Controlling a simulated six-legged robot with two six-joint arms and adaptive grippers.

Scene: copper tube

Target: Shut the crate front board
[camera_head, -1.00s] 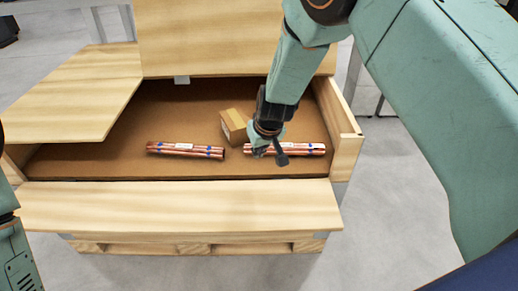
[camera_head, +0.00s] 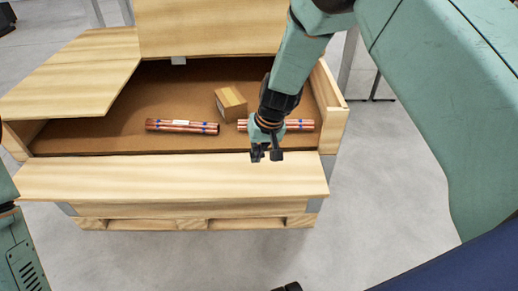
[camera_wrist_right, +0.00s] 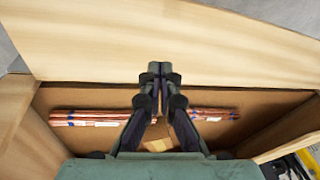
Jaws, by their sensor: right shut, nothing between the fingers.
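The crate front board (camera_head: 170,178) is a pale plywood panel along the near side of the wooden crate (camera_head: 334,118). It is folded outward, its broad face turned up. It also fills the top of the right wrist view (camera_wrist_right: 90,45). My right gripper (camera_head: 266,157) is shut and empty. Its fingertips (camera_wrist_right: 160,70) appear over the board's inner edge, near its right end; contact cannot be told. Part of my left arm shows at the left edge; its gripper is not visible.
Inside the crate lie two copper tube bundles (camera_head: 182,126) (camera_head: 300,125) and a small cardboard box (camera_head: 231,104). A left-hand panel (camera_head: 80,75) and a raised back panel (camera_head: 210,28) flank the opening. Grey floor (camera_head: 230,255) is clear in front.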

